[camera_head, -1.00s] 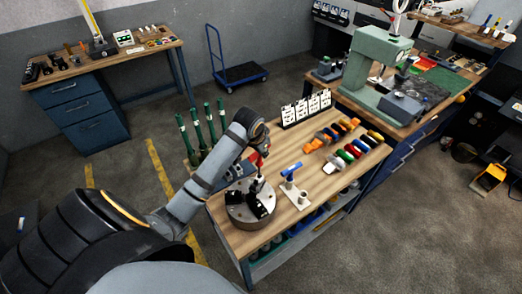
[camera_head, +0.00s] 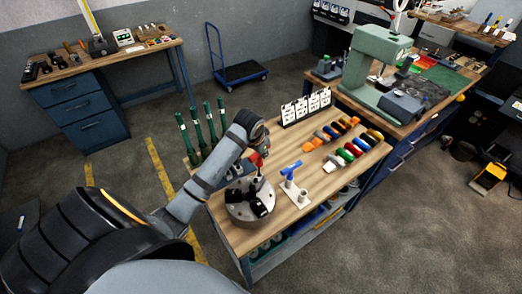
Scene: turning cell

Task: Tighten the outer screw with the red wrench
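A round grey metal chuck (camera_head: 238,213) with black jaws (camera_head: 258,207) lies on the near left part of the wooden workbench. My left gripper (camera_head: 257,150) reaches in from the left above it, pointing down. It appears shut on the red handle of the red wrench (camera_head: 257,159), whose shaft points down to the chuck's top. The fingers are small and partly hidden by the wrist. I cannot tell whether the wrench tip sits in a screw. The outer screw is too small to make out. My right gripper is not in view.
A blue-handled wrench (camera_head: 291,168) stands in a pale holder (camera_head: 302,197) just right of the chuck. Several green-topped posts (camera_head: 196,130) stand behind my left arm. Coloured handles (camera_head: 350,150) and white cards (camera_head: 306,107) occupy the bench's far side.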

